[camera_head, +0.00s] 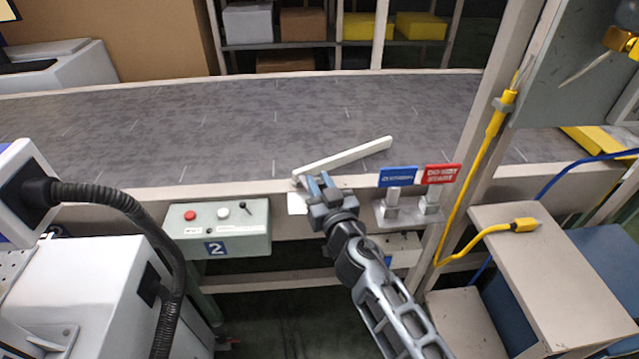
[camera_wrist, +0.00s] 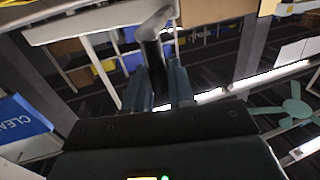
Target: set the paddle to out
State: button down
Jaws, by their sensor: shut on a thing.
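The paddle (camera_head: 345,156) is a long pale bar at the front edge of the conveyor (camera_head: 230,115). It reaches out over the grey belt, slanting back and to the right from its near end. My gripper (camera_head: 318,183) is at that near end, by the front rail. In the wrist view the pale bar (camera_wrist: 95,20) crosses the top left, and a dark upright handle (camera_wrist: 153,55) stands below its end. My gripper (camera_wrist: 158,85) is shut on this handle, with a finger on each side. The handle's lower part is hidden between the fingers.
A control box (camera_head: 218,228) marked 2, with buttons and a switch, is left of my gripper. A blue sign (camera_head: 398,176) and a red sign (camera_head: 441,174) stand close on the right. A post with a yellow cable (camera_head: 490,125) rises farther right. The belt is clear around the paddle.

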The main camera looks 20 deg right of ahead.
jog(key=shift+f+b, duration=0.1)
jog(key=shift+b, duration=0.25)
jog(key=shift+a+f+m+h+b, duration=0.15)
jog(key=shift+a+m+h+b, duration=0.45)
jog(key=shift+b, duration=0.6)
jog(key=shift+d+r+p, duration=0.2)
jog(key=shift+r+p, duration=0.15)
jog(key=shift+a+f+b, duration=0.3)
jog(key=shift+a+b, duration=0.1)
jog(key=shift+b, duration=0.4)
jog(key=shift+w+a+r+m+g+h+b, duration=0.1)
jog(key=shift+a+m+g+h+b, duration=0.35)
jog(key=shift+b, duration=1.35)
jog(key=shift+w+a+r+m+h+b, duration=0.1)
jog(key=shift+a+m+h+b, duration=0.3)
jog(key=shift+a+h+b, duration=1)
jog(key=shift+w+r+m+g+h+b, duration=0.1)
jog(key=shift+m+g+h+b, duration=0.25)
jog(key=shift+b, duration=1.85)
jog(key=c, duration=1.1)
grip_release()
jog(key=shift+d, duration=0.15)
